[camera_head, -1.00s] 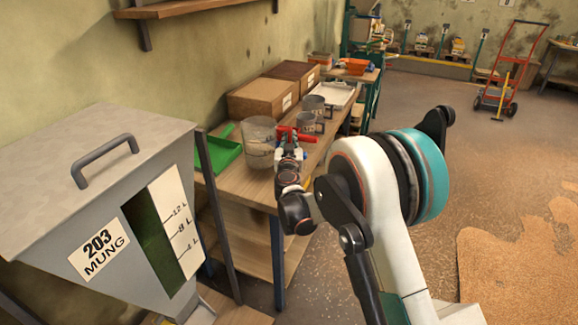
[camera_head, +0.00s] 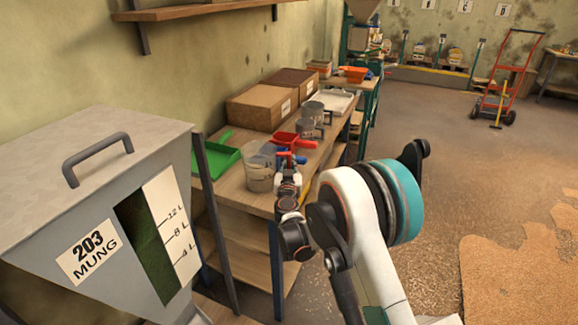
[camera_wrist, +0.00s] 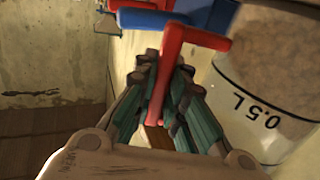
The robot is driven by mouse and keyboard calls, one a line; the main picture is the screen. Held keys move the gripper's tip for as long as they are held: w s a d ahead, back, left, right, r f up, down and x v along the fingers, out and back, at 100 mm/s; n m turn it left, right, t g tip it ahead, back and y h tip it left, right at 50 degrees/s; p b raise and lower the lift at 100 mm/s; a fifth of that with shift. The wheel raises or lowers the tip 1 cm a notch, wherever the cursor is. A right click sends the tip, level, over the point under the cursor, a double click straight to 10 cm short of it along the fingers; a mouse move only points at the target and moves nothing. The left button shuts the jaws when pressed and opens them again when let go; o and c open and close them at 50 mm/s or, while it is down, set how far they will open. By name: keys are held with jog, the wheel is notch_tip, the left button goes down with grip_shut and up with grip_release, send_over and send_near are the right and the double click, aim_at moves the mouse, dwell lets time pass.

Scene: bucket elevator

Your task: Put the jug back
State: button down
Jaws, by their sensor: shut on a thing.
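The clear jug (camera_head: 258,170) is at the near end of the wooden bench, just left of my gripper (camera_head: 289,172). In the wrist view the jug (camera_wrist: 268,75) shows a black "0.5 L" mark, and pale grainy stuff shows through its wall. My gripper (camera_wrist: 163,95) is shut on the jug's red handle (camera_wrist: 178,50), which passes between the fingers. I cannot tell whether the jug's base touches the bench top. The join of handle and jug is partly hidden.
The grey mung hopper (camera_head: 95,190) fills the near left.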

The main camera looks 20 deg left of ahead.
jog(key=shift+f, duration=0.1)
jog(key=c, duration=1.6)
grip_release()
jog(key=shift+c, duration=0.2)
jog(key=p+v, duration=0.3)
jog(key=v, duration=0.9)
jog(key=shift+r, duration=0.3)
